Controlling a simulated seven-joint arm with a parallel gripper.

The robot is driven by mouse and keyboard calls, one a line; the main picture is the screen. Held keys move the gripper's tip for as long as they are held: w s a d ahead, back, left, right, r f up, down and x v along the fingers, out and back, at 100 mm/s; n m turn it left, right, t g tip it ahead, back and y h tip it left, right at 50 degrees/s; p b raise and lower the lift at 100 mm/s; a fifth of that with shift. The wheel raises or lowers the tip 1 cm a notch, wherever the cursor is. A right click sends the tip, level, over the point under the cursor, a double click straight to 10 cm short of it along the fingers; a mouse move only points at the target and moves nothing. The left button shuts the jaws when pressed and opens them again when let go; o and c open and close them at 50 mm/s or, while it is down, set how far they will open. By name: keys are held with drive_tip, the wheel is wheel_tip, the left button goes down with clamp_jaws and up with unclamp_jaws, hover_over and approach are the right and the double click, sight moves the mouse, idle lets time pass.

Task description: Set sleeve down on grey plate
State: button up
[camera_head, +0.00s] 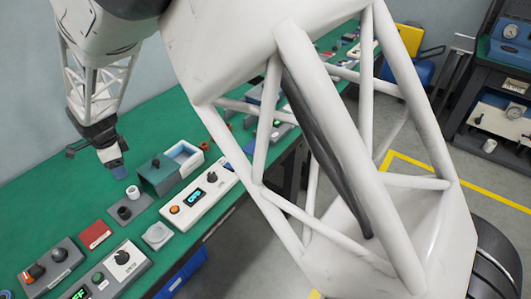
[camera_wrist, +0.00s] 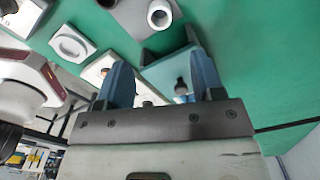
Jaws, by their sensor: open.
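A small white sleeve (camera_head: 133,192) stands on the far end of a dark grey block, beside a black round fitting (camera_head: 124,212). In the wrist view the sleeve (camera_wrist: 159,15) shows its open round end at the top. A pale grey plate (camera_head: 157,236) with a round recess lies on the green bench to the right of that block. The plate also shows in the wrist view (camera_wrist: 72,43), and nothing is on it. My gripper (camera_head: 116,172) is above the bench, beyond the sleeve. Its blue fingers (camera_wrist: 162,80) are apart and empty, with the sleeve outside them.
A green box with a black knob (camera_head: 158,172) and an open white tray (camera_head: 184,158) stand close to the sleeve. A white control box (camera_head: 199,192) lies to their right. A red block (camera_head: 95,234) and more instruments crowd the near bench. The bench's left back is clear.

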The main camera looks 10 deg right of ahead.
drive_tip(key=s+d+r+n, duration=0.2)
drive_tip(key=d+r, duration=0.3)
drive_tip(key=d, duration=0.5)
drive_tip(key=s+d+r+n+t, duration=0.1)
drive_tip(key=d+r+n, duration=0.1)
drive_tip(key=d+r, duration=0.5)
drive_tip(key=s+d+r+n, duration=0.2)
drive_tip(key=d+r, duration=0.2)
drive_tip(key=d, duration=0.8)
drive_tip(key=s+d+r+n+t, duration=0.1)
drive_tip(key=s+d+n, duration=0.6)
drive_tip(key=s+d, duration=1.5)
drive_tip(key=shift+s+d+r+t, duration=0.3)
drive_tip(key=shift+s+d+r, duration=0.05)
drive_tip(key=shift+r, duration=0.35)
